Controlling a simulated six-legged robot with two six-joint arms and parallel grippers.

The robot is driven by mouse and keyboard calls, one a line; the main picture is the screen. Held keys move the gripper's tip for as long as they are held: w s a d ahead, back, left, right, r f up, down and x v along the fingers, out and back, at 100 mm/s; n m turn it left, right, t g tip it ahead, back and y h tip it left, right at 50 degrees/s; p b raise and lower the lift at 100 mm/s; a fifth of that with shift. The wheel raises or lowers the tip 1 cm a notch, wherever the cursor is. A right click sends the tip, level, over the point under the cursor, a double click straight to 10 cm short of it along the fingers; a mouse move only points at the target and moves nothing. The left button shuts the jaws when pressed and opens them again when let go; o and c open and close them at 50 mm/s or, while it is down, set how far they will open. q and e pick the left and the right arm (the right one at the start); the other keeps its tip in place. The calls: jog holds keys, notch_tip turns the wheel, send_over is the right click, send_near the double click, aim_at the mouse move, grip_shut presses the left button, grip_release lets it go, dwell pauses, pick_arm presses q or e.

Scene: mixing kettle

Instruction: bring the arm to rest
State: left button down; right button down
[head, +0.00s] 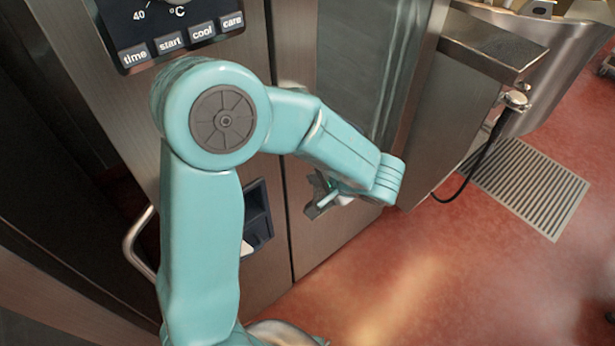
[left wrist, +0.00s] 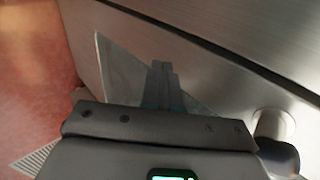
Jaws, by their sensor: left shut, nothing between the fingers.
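My left arm is teal and reaches up from the bottom of the head view, bends at a large round joint and folds down to the right. My left gripper (head: 318,196) is small and dark in the head view, in front of the steel cabinet door. In the left wrist view the gripper (left wrist: 161,68) shows its dark fingers together, with nothing between them. A brushed steel surface lies close beyond the fingertips. I cannot tell whether they touch it. My right gripper is not in view.
A control panel (head: 170,42) with time, start, cool and care buttons is at the top left. A metal handle (head: 135,240) sticks out at the left. A steel kettle unit and a black hose (head: 481,160) are at the right. A floor grate (head: 528,185) lies in the open red floor.

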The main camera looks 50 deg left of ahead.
pick_arm(q)
jog(key=s+d+f+n+h, duration=0.1)
jog(key=s+d+f+h, duration=0.3)
jog(key=d+f, duration=0.3)
jog(key=s+d+f+n+h+p, duration=0.1)
jog(key=s+d+f+h, duration=0.3)
jog(key=d+f, duration=0.3)
jog(key=s+d+f+n+h, duration=0.1)
jog(key=s+d+f+h, duration=0.2)
jog(key=f, duration=0.8)
jog(key=shift+s+d+f+g+h, duration=0.15)
jog(key=shift+s+d+g+h, duration=0.25)
jog(key=shift+d+h, duration=1.3)
jog(key=shift+d+y, duration=0.55)
jog(key=shift+y, duration=0.05)
